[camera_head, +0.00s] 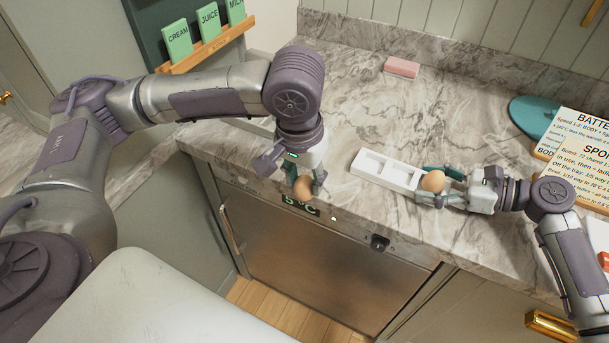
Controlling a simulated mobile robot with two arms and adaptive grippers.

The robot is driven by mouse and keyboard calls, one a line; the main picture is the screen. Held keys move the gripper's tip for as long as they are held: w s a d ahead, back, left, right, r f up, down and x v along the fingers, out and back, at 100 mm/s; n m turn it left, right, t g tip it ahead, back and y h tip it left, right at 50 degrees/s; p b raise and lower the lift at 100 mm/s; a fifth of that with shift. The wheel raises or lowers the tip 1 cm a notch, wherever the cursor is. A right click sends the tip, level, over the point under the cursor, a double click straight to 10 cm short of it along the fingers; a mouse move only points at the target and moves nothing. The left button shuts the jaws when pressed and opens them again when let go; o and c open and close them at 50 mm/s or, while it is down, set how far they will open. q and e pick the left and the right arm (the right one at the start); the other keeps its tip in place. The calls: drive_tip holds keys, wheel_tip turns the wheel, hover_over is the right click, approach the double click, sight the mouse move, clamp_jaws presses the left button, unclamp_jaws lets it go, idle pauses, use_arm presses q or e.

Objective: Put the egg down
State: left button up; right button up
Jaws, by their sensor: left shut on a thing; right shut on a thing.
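My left gripper (304,184) points down and is shut on a brown egg (303,188). In the picture this egg overlaps the counter's front edge, just above the fridge display; its exact height is unclear. My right gripper (436,185) comes in from the right and is shut on a lighter brown egg (433,179). This second egg is at the right end of a white tray (362,165) with rectangular compartments; I cannot tell whether it touches the tray. The tray lies on the marble counter (345,95), and its left compartments look empty.
A pink block (401,67) lies at the back of the counter. A teal round board (531,116) and printed cards (572,141) are at the right. Below the front edge is a steel fridge door (310,265) with a "5°C" display (301,204). The counter's middle is clear.

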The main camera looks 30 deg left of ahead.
use_arm(q)
drive_tip(key=w+d+r+m, duration=0.4)
drive_tip(key=w+d+m, duration=0.2)
drive_tip(key=w+m, duration=0.15)
wheel_tip(320, 180, up, 4)
drive_tip(key=m+h, duration=0.2)
drive_tip(key=m, duration=0.7)
hover_over(402, 179)
drive_tip(key=shift+n, duration=0.25)
drive_tip(key=f, duration=0.9)
drive_tip(key=shift+s+a+f, duration=0.25)
drive_tip(key=shift+a, duration=0.15)
drive_tip(key=shift+f, duration=0.2)
drive_tip(key=o, duration=0.8)
drive_tip(key=shift+r, duration=0.2)
